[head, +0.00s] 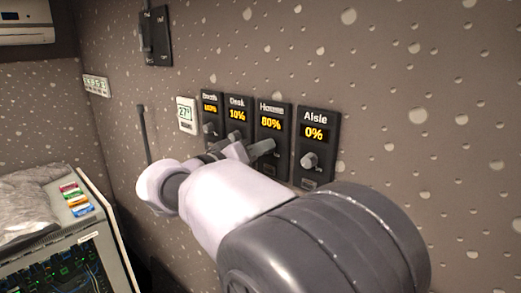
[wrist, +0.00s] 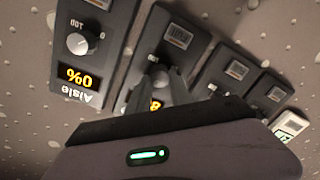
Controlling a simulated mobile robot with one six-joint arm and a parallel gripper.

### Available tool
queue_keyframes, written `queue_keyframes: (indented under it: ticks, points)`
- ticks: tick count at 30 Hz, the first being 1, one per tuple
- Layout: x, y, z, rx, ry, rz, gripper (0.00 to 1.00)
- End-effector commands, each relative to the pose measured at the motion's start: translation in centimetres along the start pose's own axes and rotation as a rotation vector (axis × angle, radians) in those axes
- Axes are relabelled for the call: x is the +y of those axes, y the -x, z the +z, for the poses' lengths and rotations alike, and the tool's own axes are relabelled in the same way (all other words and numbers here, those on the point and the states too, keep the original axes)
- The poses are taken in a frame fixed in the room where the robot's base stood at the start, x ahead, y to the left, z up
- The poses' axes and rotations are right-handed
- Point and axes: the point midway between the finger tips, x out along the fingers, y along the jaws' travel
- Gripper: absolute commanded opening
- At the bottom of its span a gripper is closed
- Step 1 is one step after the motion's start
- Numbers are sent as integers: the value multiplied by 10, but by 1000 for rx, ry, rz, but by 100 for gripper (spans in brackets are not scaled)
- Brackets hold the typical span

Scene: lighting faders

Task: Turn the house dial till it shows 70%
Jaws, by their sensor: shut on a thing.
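The house panel (head: 274,106) is a dark wall plate whose yellow display (head: 271,123) reads 80%. It also shows upside down in the wrist view (wrist: 170,50), where the jaws and wrist cover much of its display and leave only an 8 (wrist: 156,105) showing. The house dial (wrist: 158,73) is a small grey knob on this panel. My gripper (head: 252,146) reaches the panel from the front. Its two fingers are shut on the house dial, one on each side, as the wrist view shows (wrist: 159,82). The dial is mostly hidden in the head view.
The aisle panel (head: 319,140), reading 0%, stands close on the right with its own knob (head: 309,161). The desk panel (head: 238,110) at 10% and the booth panel (head: 210,105) stand on the left. A white thermostat (head: 186,113) hangs beyond them. A cabinet (head: 75,230) stands lower left.

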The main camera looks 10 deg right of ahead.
Motion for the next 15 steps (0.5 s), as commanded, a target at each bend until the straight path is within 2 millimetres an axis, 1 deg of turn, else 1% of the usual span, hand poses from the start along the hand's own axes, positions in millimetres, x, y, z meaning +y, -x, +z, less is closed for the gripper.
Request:
queue_keyframes:
  ticks: [15]
  points:
    - [0,0,-3,-29,490,2,0]
